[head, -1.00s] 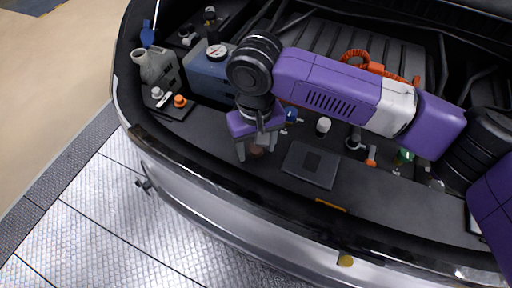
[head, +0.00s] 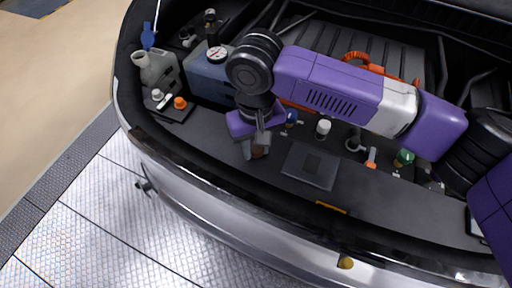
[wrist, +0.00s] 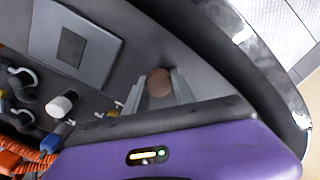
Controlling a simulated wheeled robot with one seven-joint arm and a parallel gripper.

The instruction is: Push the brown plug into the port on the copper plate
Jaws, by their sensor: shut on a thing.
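The brown plug (wrist: 160,83) shows as a round brown top between the two grey fingers in the wrist view. In the head view it is a small brown patch (head: 260,152) low between the fingers. My gripper (head: 256,151) is shut on it, over the dark front shelf of the engine bay, left of a flat grey square pad. The fingers also show in the wrist view (wrist: 161,76). I cannot make out the copper plate or its port in either view. The plug's underside is hidden.
The grey pad (head: 309,166) lies close right of my gripper. A blue-grey tank (head: 207,76), a grey jug (head: 158,67) and an orange cap (head: 180,102) stand to the left. A white-capped part (head: 323,128) stands behind the pad. The bay's front edge runs below.

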